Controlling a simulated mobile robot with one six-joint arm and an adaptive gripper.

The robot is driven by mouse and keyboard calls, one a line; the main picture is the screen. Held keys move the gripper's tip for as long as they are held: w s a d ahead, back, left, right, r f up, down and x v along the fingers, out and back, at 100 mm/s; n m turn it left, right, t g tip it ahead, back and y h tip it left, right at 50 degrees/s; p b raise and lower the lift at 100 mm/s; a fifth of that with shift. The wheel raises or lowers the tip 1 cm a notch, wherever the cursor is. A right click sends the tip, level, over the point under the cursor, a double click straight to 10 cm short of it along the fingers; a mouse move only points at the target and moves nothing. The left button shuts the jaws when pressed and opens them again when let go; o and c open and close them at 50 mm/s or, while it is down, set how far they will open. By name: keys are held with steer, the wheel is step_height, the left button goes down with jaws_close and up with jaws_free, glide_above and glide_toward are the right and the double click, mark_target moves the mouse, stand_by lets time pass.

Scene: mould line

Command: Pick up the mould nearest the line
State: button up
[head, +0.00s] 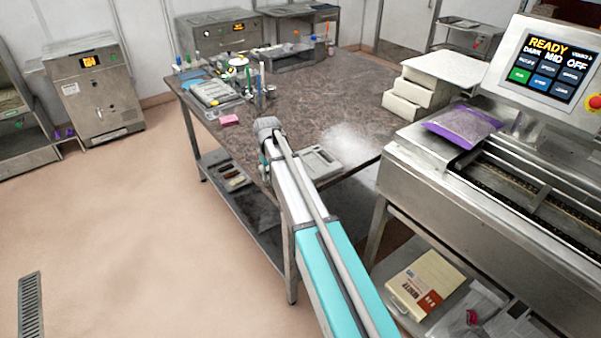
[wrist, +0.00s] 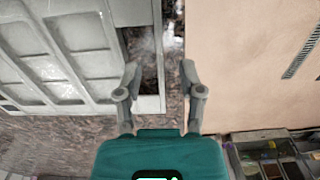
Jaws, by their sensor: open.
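A pale grey mould (head: 320,162) with several shallow compartments lies flat on the near part of the dark stone-topped table, partly hidden by my arm. The mould (wrist: 75,45) fills the upper left of the wrist view. A darker opening runs beside its right rim. My gripper (wrist: 160,73) is open and empty, and the mould's right rim shows between its fingers. I cannot tell the height between fingertips and rim. In the head view the gripper is hidden behind my arm's end. Another grey tray-like piece (head: 212,92) lies at the table's far left.
The steel line machine (head: 425,165) with its READY screen (head: 549,67) stands right. A purple bag (head: 462,125) and stacked white blocks (head: 412,95) are near it. A pink block (head: 230,120) lies at the table's left edge. Open floor (head: 130,230) lies left.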

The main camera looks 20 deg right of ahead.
steer(key=shift+f+b, duration=1.05)
steer(key=shift+f, duration=0.3)
jaws_close()
